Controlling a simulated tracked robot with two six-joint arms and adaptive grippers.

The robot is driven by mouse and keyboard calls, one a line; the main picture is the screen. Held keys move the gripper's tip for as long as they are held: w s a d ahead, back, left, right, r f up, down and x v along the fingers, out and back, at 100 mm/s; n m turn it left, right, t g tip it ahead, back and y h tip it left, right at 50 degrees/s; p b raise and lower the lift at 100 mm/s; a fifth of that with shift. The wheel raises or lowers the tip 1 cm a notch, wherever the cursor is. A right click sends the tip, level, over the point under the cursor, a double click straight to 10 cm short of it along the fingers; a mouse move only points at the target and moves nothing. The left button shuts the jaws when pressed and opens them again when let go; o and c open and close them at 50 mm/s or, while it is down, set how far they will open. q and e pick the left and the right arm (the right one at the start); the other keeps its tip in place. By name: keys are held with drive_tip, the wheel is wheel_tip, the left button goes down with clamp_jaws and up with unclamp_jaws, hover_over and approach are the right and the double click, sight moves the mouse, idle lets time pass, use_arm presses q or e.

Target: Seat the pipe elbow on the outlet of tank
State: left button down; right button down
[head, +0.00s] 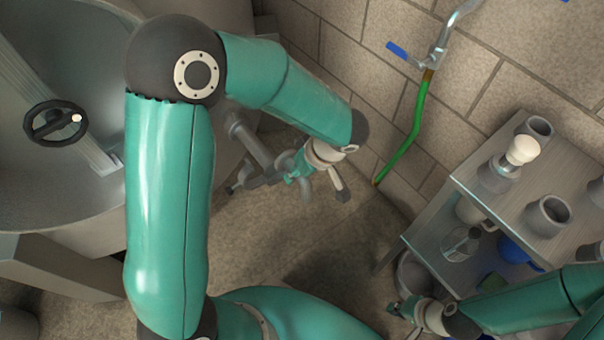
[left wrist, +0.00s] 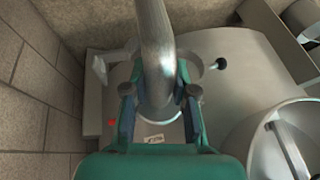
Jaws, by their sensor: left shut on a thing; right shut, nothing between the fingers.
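My left gripper (head: 297,176) is in the middle of the head view, low beside the tank. In the left wrist view its two fingers (left wrist: 160,92) are shut on a grey metal pipe, the pipe elbow (left wrist: 157,45). In the head view a curved grey piece, seemingly the elbow (head: 306,188), shows at the fingers. A grey pipe (head: 256,146) runs beside the tank (head: 60,215) toward the gripper. I cannot tell whether the elbow touches it; the outlet is not clearly seen. My right gripper (head: 412,314) is shut and empty at the lower right.
A metal shelf (head: 487,209) with grey pots (head: 548,215) and a white-topped bottle (head: 520,150) stands right. A green hose (head: 417,120) hangs from a tap on the block wall. A black handwheel (head: 56,122) is on the tank. Open floor (head: 330,245) lies between.

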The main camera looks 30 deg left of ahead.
use_arm(q)
drive_tip(key=shift+w+a+f+p, duration=0.25)
drive_tip(key=shift+w+a, duration=0.15)
drive_tip(key=shift+a, duration=0.5)
drive_tip(key=shift+w+a+f+p, duration=0.3)
drive_tip(key=shift+w+a, duration=0.05)
drive_tip(key=shift+a, duration=0.6)
drive_tip(key=shift+w+a+f+p, duration=0.25)
drive_tip(key=shift+w+a, duration=0.15)
drive_tip(key=shift+a, duration=0.5)
wheel_tip(320, 180, down, 9)
drive_tip(key=b, duration=0.7)
drive_tip(key=shift+f+b, duration=0.45)
drive_tip(key=shift+b, duration=0.75)
drive_tip(key=c, duration=0.9)
unclamp_jaws()
drive_tip(key=shift+d, duration=0.1)
drive_tip(key=shift+o, duration=0.2)
drive_tip(key=v, duration=1.2)
